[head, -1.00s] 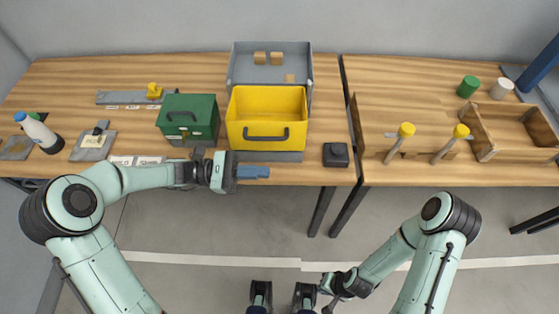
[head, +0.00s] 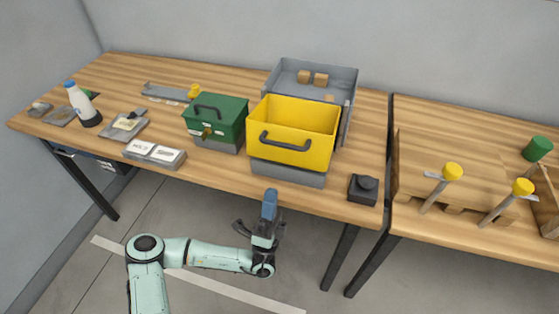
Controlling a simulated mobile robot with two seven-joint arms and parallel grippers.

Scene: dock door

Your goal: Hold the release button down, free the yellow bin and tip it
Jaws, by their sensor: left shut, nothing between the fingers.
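The yellow bin (head: 318,148) stands upright and looks empty on a grey base (head: 287,171), its dark handle facing me. A black box with a round dark button on top (head: 364,188) is at the table's front edge, right of the bin; it looks like the release button. My left gripper (head: 269,200) is shut and empty, its blue fingers pointing at the table edge, in front of and below the bin. It looks apart from bin and button. My right gripper is out of view. Whatever holds the bin is not clearly visible.
A grey tray (head: 347,98) with small tan blocks is behind the bin. A green box (head: 232,126) with a brass latch stands to its left. Two yellow-knobbed levers (head: 452,172) stand on the right table. A bottle (head: 82,104) is far left. Bare wood lies around the button.

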